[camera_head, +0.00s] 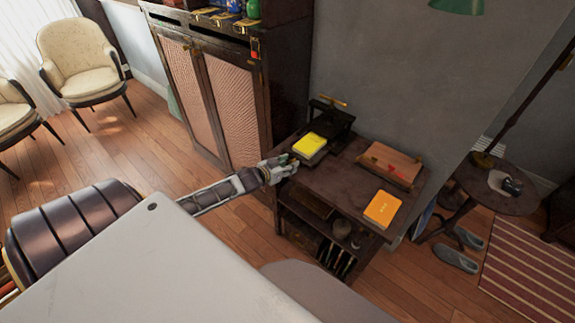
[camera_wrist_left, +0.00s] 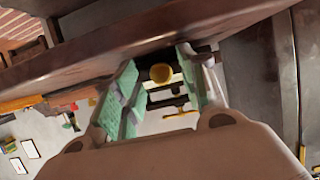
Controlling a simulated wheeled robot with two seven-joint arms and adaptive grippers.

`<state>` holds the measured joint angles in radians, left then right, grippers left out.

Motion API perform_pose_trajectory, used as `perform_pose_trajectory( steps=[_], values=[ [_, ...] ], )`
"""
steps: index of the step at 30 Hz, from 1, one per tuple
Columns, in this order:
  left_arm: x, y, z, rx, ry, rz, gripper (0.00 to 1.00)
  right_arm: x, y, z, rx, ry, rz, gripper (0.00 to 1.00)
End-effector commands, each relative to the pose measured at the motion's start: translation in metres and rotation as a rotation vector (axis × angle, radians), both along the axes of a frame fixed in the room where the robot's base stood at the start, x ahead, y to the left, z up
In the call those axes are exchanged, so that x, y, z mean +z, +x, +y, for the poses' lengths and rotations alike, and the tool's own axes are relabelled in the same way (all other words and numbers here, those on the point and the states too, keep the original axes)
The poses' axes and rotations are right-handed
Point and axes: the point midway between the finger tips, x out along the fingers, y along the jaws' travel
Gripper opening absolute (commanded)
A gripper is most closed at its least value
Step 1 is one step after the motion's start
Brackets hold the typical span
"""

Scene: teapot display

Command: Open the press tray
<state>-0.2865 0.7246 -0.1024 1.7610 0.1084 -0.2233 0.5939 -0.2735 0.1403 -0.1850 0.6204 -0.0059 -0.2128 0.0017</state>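The dark book press (camera_head: 338,118) with a brass handle on top stands at the back left of a small dark cabinet. A yellow book (camera_head: 310,144) lies at its front on a dark base; whether this base is the tray I cannot tell. My left gripper (camera_head: 284,164) is at the cabinet's left edge, just in front of the press. In the left wrist view my left gripper (camera_wrist_left: 160,68) has its green-padded fingers apart. A round brass knob (camera_wrist_left: 161,73) shows between them; contact is not visible. My right gripper is not in view.
A wooden box (camera_head: 392,163) with a red item and an orange book (camera_head: 382,208) are on the cabinet top (camera_head: 335,185). A tall cabinet (camera_head: 232,95) stands close behind my left arm. A round side table (camera_head: 490,185) is at the right.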

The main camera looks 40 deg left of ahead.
Motion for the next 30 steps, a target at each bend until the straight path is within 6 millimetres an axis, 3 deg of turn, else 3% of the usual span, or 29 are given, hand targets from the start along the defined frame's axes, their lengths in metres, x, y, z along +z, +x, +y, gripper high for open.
perform_pose_trajectory(
  steps=[14, 30],
  values=[
    [0.001, -0.003, 0.001, 0.001, 0.0, 0.0, 0.43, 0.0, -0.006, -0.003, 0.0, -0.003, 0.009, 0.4],
    [0.012, -0.032, 0.003, 0.0, 0.0, 0.001, 0.43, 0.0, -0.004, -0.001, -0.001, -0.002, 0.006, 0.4]
  ],
)
